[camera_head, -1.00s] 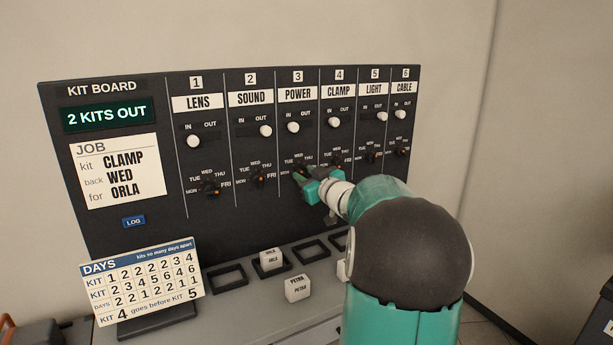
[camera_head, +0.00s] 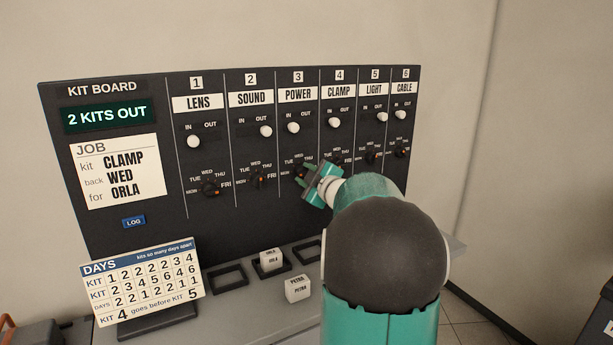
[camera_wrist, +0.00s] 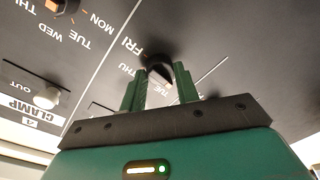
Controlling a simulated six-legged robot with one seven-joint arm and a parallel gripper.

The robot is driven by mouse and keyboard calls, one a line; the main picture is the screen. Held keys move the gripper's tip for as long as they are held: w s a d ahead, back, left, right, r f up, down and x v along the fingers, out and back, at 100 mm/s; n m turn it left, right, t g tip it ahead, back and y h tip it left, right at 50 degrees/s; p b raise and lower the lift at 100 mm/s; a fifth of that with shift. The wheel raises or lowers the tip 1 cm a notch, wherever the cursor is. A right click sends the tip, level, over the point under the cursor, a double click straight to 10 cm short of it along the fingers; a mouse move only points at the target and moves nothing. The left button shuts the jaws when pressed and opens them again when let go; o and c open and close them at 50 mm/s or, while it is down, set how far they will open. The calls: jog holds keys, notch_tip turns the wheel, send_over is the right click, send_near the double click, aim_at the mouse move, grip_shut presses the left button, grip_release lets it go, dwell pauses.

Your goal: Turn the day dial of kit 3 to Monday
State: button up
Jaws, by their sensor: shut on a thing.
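The kit board (camera_head: 120,185) has a column for each kit. Kit 3, POWER (camera_head: 298,93), has its day dial (camera_head: 301,172) low in the column, partly hidden by my gripper (camera_head: 308,180). In the wrist view the dark round dial (camera_wrist: 158,66) sits between the two green fingers of my gripper (camera_wrist: 161,78), which is shut on it. The lettering there is upside down. A small orange mark shows at the dial's edge near the FRI label (camera_wrist: 131,43).
The dials of kit 2 (camera_head: 258,179) and kit 4 (camera_head: 336,162) are close on either side. Kit 3's slide knob (camera_head: 293,128) is above the dial. Below, a ledge holds white name blocks (camera_head: 298,289) and a DAYS card (camera_head: 142,282).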

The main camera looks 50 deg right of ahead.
jog(key=shift+n, duration=0.3)
jog(key=o, duration=1)
jog(key=shift+s, duration=0.1)
jog(key=v, duration=1.3)
jog(key=shift+s+a+r, duration=0.1)
jog(key=shift+s+a, duration=0.05)
jog(key=shift+s, duration=0.2)
